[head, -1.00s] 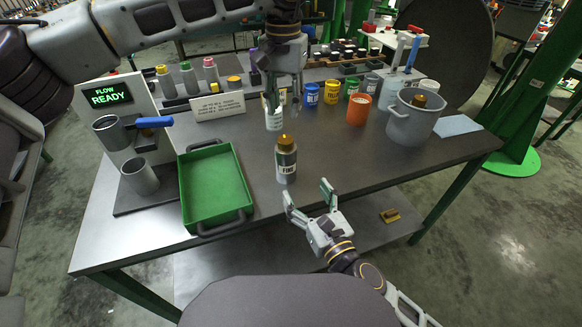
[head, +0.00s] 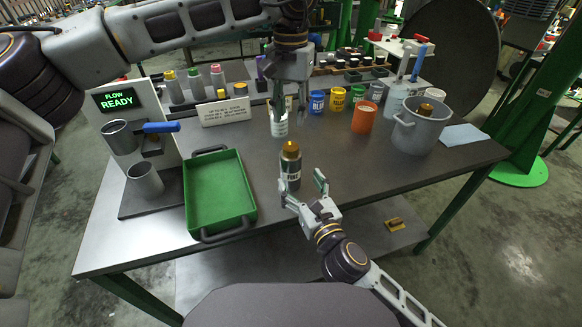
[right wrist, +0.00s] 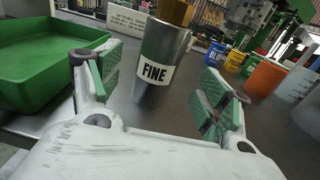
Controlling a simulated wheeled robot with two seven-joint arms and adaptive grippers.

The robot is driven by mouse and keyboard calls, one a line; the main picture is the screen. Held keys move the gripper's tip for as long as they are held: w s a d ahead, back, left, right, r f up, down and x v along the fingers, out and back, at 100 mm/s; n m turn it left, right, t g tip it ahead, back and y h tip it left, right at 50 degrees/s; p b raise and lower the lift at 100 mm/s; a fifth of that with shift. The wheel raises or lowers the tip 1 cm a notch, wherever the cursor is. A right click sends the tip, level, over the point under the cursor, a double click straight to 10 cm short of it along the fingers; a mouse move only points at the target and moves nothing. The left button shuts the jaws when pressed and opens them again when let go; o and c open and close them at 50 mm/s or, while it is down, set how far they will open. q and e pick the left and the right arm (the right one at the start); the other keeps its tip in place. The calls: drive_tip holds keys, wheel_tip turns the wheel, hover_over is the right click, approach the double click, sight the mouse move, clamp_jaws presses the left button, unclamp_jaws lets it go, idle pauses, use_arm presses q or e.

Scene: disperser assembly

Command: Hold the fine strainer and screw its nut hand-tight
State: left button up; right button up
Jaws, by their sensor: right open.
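The fine strainer (head: 290,167) is a dark metallic cylinder with a white FINE label. It stands upright on the table, with its brass nut (head: 290,147) on top. It also shows in the right wrist view (right wrist: 160,62), where the nut (right wrist: 175,12) is cut off by the top edge. My right gripper (head: 303,187) is open, low in front of the strainer. In the right wrist view, its green-padded fingers stand left and right with the strainer ahead in the gap. My left gripper (head: 290,108) points down above and behind the strainer, apart from the nut; its finger gap is unclear.
A green tray (head: 247,196) lies left of the strainer. A white container (head: 279,125) stands behind it, close to my left gripper in the picture. Blue (head: 316,102) and yellow (head: 337,99) cups, an orange cup (head: 363,118) and a grey pot (head: 420,135) stand right.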

sight(295, 174)
drive_tip(key=shift+x, duration=3.4)
drive_tip(key=shift+a, duration=0.1)
drive_tip(key=shift+c, duration=0.3)
drive_tip(key=c, duration=1.7)
drive_tip(key=o, duration=1)
drive_tip(key=c, duration=0.7)
